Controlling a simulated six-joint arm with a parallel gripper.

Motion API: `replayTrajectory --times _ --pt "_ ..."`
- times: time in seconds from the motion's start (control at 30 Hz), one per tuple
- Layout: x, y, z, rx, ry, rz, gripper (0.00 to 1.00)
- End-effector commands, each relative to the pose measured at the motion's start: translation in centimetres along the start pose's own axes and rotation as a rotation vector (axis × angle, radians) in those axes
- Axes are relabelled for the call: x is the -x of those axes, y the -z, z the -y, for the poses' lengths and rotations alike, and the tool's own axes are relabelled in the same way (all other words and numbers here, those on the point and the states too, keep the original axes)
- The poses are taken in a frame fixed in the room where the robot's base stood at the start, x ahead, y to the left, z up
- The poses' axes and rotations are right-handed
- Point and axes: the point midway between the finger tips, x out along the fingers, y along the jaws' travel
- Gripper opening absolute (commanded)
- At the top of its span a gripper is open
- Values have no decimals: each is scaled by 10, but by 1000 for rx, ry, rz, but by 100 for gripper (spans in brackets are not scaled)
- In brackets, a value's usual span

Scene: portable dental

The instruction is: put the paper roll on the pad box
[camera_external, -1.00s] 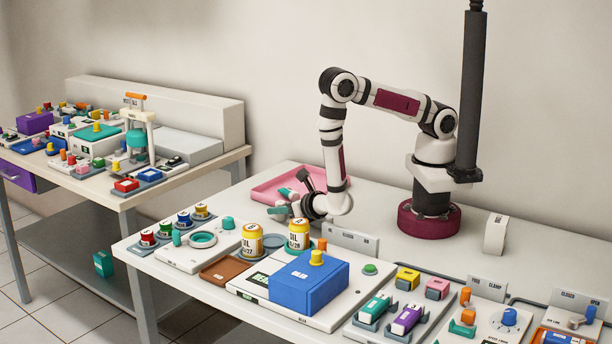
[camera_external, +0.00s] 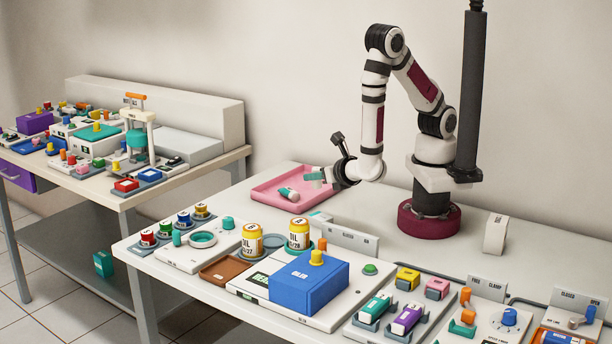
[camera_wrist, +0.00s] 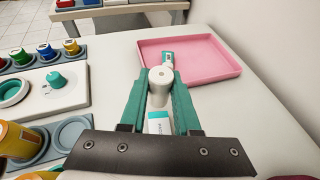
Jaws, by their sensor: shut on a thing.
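My gripper (camera_external: 318,175) is raised above the table, near the right side of the pink tray. In the wrist view its teal fingers (camera_wrist: 160,92) are shut on a white cylinder with a small hole in its end, which looks like the paper roll (camera_wrist: 160,80). A small white and teal box, which may be the pad box (camera_wrist: 158,123), lies on the table below and apart from the roll. It also shows in the external view (camera_external: 320,217), partly hidden behind a bottle. Its label is too small to read.
The pink tray (camera_external: 262,194) holds a teal and white item (camera_external: 289,194). An upright sign plate (camera_external: 350,238) stands right of the bottles. The table behind it is clear.

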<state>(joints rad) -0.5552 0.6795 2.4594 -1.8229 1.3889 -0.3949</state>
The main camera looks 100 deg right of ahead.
Motion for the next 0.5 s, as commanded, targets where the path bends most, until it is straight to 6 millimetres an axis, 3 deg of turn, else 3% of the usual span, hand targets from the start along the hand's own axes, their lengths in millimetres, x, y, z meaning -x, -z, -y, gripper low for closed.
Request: replayTrajectory --times 0.1,0.33,0.5 --pt "-2 22 10 2 21 5 0" --pt "-20 64 10 -2 22 6 0" --pt "-24 74 9 -6 20 4 0"
